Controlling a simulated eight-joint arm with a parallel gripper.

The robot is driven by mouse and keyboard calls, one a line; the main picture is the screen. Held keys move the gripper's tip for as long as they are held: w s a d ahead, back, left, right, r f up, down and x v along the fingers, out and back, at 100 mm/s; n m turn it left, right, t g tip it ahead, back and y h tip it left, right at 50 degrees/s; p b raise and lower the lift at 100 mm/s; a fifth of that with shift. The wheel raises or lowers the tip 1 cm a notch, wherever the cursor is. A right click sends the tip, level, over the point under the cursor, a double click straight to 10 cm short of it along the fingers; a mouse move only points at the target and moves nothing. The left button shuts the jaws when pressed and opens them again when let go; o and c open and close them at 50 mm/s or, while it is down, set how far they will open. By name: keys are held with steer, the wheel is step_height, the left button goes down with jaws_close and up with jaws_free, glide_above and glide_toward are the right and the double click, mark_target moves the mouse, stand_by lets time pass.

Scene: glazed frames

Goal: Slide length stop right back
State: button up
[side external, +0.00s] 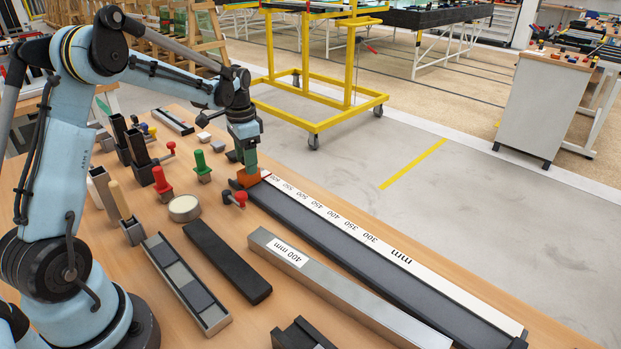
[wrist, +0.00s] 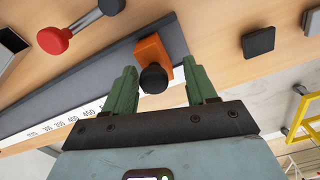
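The length stop is an orange block (side external: 248,179) with a black knob. It sits at the far end of the long dark rail (side external: 330,242), beside the high-number end of the white millimetre scale (side external: 345,228). In the wrist view the orange block (wrist: 150,48) and its black knob (wrist: 154,79) show between my green fingers. My gripper (wrist: 163,78) is open, with the left finger close to the knob and a wider gap on the right. In the side view my gripper (side external: 249,165) points down over the block and partly hides it.
A red-knobbed clamp (side external: 236,198) stands just left of the rail's far end. A silver bar marked 400 mm (side external: 340,285) and a black bar (side external: 228,262) lie left of the rail. A dark square block (wrist: 258,41) lies beyond the rail's end. Several holders crowd the bench's left.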

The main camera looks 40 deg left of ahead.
steer(key=shift+d, duration=0.1)
step_height(320, 180, up, 12)
stand_by(0.6)
steer(key=s+d+r+n+t, duration=0.1)
steer(key=s+d+t, duration=0.15)
steer(key=d, duration=0.25)
steer(key=s+d+r+t, duration=0.1)
steer(key=s+d, duration=0.2)
steer(key=d, duration=0.3)
steer(key=s+d+f+n+t, duration=0.2)
steer(key=s+d+f, duration=0.3)
steer(key=s+d, duration=0.3)
steer(key=shift+d+f+t, duration=0.15)
steer(key=shift+d+t, duration=0.3)
steer(key=shift+t, duration=0.4)
